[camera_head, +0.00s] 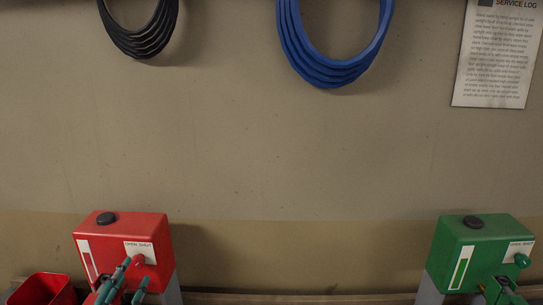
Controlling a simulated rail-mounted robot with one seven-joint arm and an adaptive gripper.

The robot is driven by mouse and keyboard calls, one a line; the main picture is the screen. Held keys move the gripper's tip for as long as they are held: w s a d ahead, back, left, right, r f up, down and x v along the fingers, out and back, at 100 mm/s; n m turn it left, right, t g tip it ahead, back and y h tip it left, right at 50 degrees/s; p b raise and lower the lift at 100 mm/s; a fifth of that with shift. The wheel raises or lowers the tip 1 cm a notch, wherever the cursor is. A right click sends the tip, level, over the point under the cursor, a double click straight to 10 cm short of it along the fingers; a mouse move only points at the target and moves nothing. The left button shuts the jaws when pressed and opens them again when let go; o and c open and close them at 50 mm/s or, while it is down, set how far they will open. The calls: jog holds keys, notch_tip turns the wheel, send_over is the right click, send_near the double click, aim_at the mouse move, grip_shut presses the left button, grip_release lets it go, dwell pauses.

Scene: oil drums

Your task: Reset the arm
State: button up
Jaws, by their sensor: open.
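My gripper (136,271) shows at the lower left as two teal fingers, set apart, in front of the red drum (110,233). The fingers are open, with nothing seen held between them. They overlap the drum's front near its red knob (138,260); I cannot tell whether they touch it. The rest of my arm is out of view below.
A green drum (480,238) with a green knob (522,260) stands at the lower right. A red bin (42,289) is at the lower left corner. Black hose (142,42), blue hose (335,70) and a service log (498,55) hang on the wall. Space between the drums is clear.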

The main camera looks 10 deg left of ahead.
aim_at(135, 268)
jog(key=w, duration=0.3)
jog(key=shift+w+a, duration=0.15)
jog(key=shift+w, duration=0.1)
jog(key=shift+w+a+r+p, duration=0.1)
jog(key=shift+r+p, duration=0.15)
jog(key=shift+p, duration=0.4)
jog(key=shift+n, duration=0.3)
jog(key=shift+f+p, duration=0.1)
jog(key=shift+p, duration=0.35)
jog(key=shift+f, duration=0.15)
jog(key=shift+f+b, duration=0.1)
jog(key=shift+b, duration=0.35)
